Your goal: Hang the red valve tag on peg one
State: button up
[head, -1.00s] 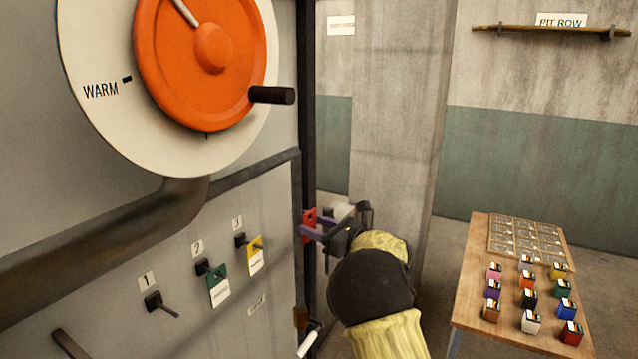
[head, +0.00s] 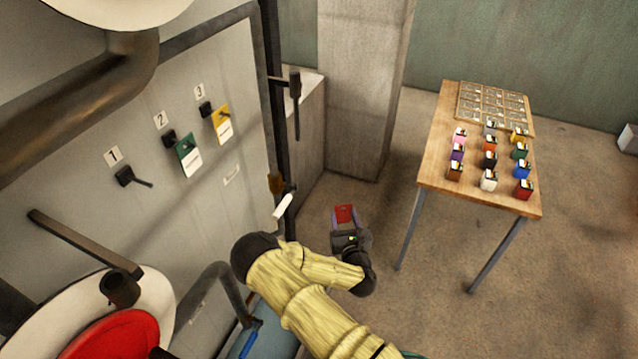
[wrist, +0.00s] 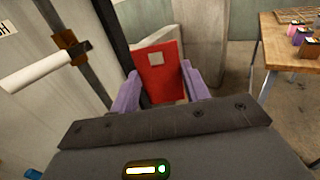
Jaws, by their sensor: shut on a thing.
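The red valve tag (head: 344,213) is held between the purple fingers of my gripper (head: 346,226), in the open to the right of the panel and over the floor. In the wrist view the red tag (wrist: 160,73) stands up between the two fingers (wrist: 161,90), with a pale square near its top. Peg one (head: 133,178), a dark peg under the label "1", is bare on the grey panel. Peg two (head: 170,138) bears a green and white tag (head: 189,152). Peg three (head: 207,108) bears a yellow and white tag (head: 222,122).
A white handle (head: 284,204) and dark post stand between the gripper and the panel. A red wheel (head: 112,335) and a lever (head: 85,243) jut out below peg one. A wooden table (head: 437,160) with several small coloured boxes stands right. The floor between is clear.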

jog(key=s+d+f+m+h+b, duration=0.1)
jog(key=s+d+f+h+b, duration=0.1)
jog(key=s+d, duration=0.5)
notch_tip(320, 180, down, 2)
jog(key=shift+d+m+h+b, duration=0.4)
jog(key=shift+d+b, duration=0.15)
jog(key=shift+s, duration=0.1)
